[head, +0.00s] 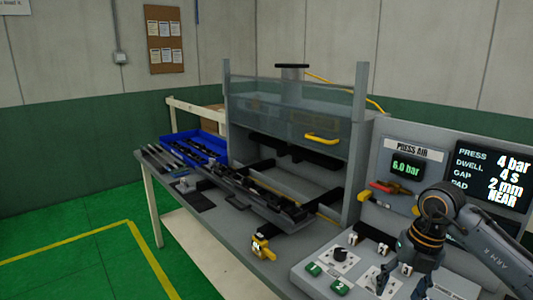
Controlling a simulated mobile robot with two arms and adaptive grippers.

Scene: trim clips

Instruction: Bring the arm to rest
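My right arm (486,241) comes in from the right edge and bends down over the control panel. My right gripper (404,284) hangs low over the panel's right part, near the bottom of the head view. Its fingers are small and dark against the panel, so I cannot tell how far apart they are or whether they touch the panel. No held thing shows. My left arm and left gripper are not in view.
The control panel (310,284) carries a black knob (340,254) and green numbered buttons (340,287). A press with a clear guard (285,115) and yellow handle (322,139) stands behind a long dark fixture (250,195). A blue bin (205,141) sits at left.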

